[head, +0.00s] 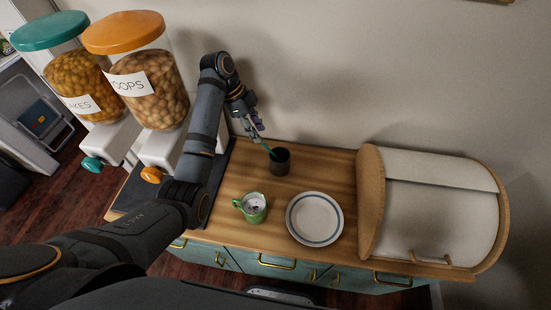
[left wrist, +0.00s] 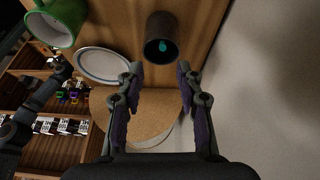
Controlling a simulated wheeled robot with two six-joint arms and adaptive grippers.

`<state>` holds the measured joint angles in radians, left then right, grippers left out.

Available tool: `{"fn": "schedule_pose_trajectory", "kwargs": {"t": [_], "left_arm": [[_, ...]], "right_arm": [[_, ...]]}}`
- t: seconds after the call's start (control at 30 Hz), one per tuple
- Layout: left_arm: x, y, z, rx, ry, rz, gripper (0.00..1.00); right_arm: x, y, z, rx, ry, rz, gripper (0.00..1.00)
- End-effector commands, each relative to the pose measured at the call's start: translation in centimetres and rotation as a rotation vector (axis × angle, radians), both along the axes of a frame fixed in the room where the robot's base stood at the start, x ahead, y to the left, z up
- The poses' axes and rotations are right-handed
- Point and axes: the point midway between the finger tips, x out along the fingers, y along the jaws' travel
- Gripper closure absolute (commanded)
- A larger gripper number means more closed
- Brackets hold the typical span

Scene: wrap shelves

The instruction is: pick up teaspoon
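The teaspoon (head: 266,148) shows as a thin teal handle sticking out of a dark cup (head: 281,162) and leaning to the upper left. In the left wrist view only a small teal end (left wrist: 162,46) shows inside the dark cup (left wrist: 161,27); its bowl is hidden. My left gripper (head: 259,132) is just above and left of the cup, close to the handle. In the left wrist view its fingers (left wrist: 159,70) are apart with nothing held between them. At that view's left edge, a dark arm looks like my right one; its gripper (left wrist: 62,72) is too small to read.
A green mug (head: 252,207) and a white plate (head: 315,218) with a blue ring stand on the wooden counter (head: 228,222). A bread box (head: 440,205) is at the right. Two food dispensers (head: 140,85) stand at the left. The wall is close behind the cup.

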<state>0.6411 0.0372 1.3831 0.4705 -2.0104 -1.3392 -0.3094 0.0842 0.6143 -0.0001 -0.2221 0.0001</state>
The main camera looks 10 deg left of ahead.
Motion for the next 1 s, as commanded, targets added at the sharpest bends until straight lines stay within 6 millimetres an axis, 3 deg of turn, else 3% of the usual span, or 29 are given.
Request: {"fn": "schedule_pose_trajectory", "kwargs": {"t": [0.03,0.13,0.3,0.6,0.83,1.0], "left_arm": [[0.0,-0.4,-1.8,-0.002,0.0,-0.001,0.64],[0.0,-1.0,-2.9,-0.001,0.0,-0.001,0.64],[-0.1,-1.3,-3.1,-0.001,0.002,0.0,0.64],[-0.2,-3.0,-7.2,0.0,0.002,-0.001,0.64],[-0.2,-3.1,-7.5,0.0,0.0,0.0,0.64],[-0.2,-3.1,-7.5,0.0,0.0,0.0,0.84]], "right_arm": [[0.0,-0.1,-1.6,-0.001,0.0,0.0,0.6],[0.3,0.0,-2.4,-0.001,-0.003,0.0,0.6],[1.3,0.0,-1.8,0.0,-0.02,0.001,0.6],[1.3,0.5,-0.8,0.007,-0.02,-0.001,0.6],[1.1,0.7,-0.9,0.009,-0.018,-0.002,0.6],[1.1,0.7,-0.9,0.009,-0.017,-0.002,0.6]]}}
